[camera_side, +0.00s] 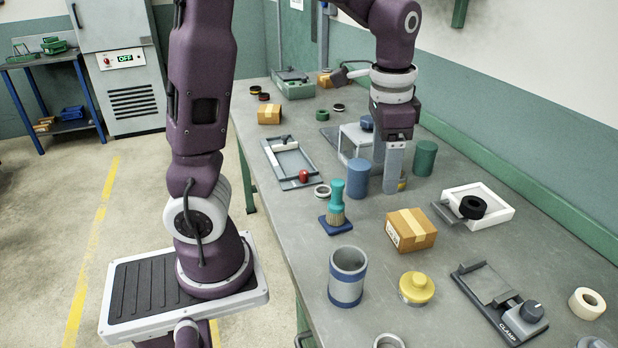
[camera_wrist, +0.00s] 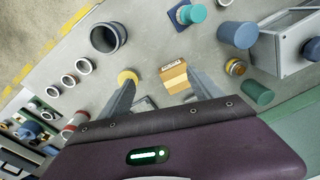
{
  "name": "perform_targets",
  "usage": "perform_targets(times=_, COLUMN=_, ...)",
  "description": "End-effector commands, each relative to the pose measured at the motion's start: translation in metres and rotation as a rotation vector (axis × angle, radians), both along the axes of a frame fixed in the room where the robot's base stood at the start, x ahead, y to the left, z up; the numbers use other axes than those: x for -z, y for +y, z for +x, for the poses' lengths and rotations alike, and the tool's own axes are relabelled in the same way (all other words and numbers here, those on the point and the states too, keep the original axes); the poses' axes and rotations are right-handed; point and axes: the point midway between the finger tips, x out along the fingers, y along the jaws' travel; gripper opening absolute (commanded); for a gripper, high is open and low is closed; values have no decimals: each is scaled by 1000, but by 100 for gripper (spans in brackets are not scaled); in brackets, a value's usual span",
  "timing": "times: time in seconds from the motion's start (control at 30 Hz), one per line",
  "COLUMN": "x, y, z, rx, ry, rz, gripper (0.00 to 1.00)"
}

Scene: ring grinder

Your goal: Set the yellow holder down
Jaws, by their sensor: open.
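The yellow holder (camera_side: 417,287), a round piece with a knob on top and a pale grey lower part, stands upright on the bench at the front, right of the blue-banded cup. It also shows in the wrist view (camera_wrist: 128,76), partly covered by my left finger. My gripper (camera_side: 394,186) is open, with its fingers pointing down over the bench behind the cardboard box, well apart from the yellow holder. In the wrist view, nothing is held between its spread fingers (camera_wrist: 160,76). A smaller orange-yellow piece (camera_side: 402,185) stands beside the fingertips, partly hidden by them.
The cardboard box (camera_side: 410,230), blue cylinder (camera_side: 358,178), green cylinder (camera_side: 425,158) and brush (camera_side: 337,205) stand around the gripper. The blue-banded cup (camera_side: 347,277) and clamp fixture (camera_side: 500,300) flank the yellow holder. A white tray (camera_side: 500,212) with a black ring lies right.

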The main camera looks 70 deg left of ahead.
Motion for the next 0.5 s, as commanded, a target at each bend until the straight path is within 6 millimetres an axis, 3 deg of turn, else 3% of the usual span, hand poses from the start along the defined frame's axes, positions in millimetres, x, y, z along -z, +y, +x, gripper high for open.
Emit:
perform_targets(times=0.03, x=-24, y=-15, z=-27, rx=-51, ry=-73, rz=-62, gripper=74)
perform_targets(times=0.1, x=-45, y=-34, z=-67, rx=-120, ry=-167, rz=-116, gripper=74)
perform_targets(times=0.23, x=-56, y=-56, z=-130, rx=-226, ry=-311, rz=-139, gripper=74)
perform_targets(times=0.33, x=-51, y=-63, z=-156, rx=-281, ry=-384, rz=-126, gripper=74)
perform_targets(times=0.5, x=-46, y=-65, z=-169, rx=-315, ry=-421, rz=-117, gripper=74)
